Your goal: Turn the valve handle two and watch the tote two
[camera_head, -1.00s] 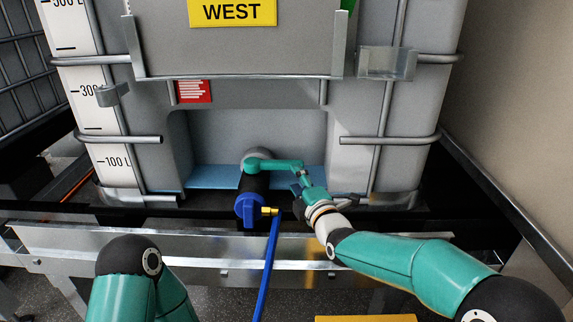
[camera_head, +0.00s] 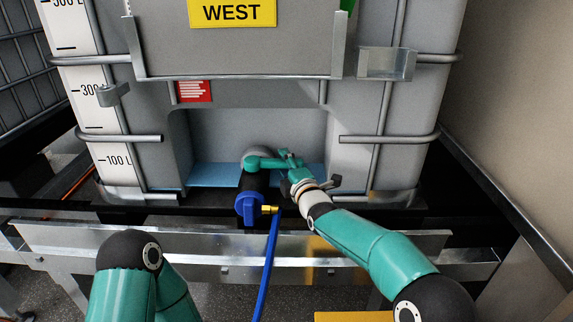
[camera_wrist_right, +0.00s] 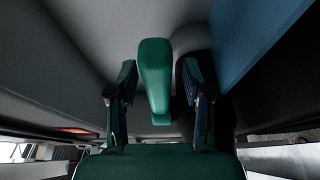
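The green valve handle (camera_head: 264,163) sits on top of the dark outlet valve (camera_head: 254,184) at the foot of the grey tote (camera_head: 222,140) with a yellow WEST sign. It extends to the right. My right gripper (camera_head: 292,160) is at its outer end. In the right wrist view the handle (camera_wrist_right: 155,72) lies between the two fingers of my right gripper (camera_wrist_right: 158,85), with a gap on each side, so the gripper is open around it. My left gripper is out of view; only part of my left arm shows.
A blue hose (camera_head: 268,262) hangs from a brass fitting beside the blue valve cap (camera_head: 249,208). A metal rail (camera_head: 170,249) crosses in front, below the tote. Level marks (camera_head: 119,161) show on the tote's left side; I cannot make out a liquid level. A wall (camera_head: 515,120) bounds the right.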

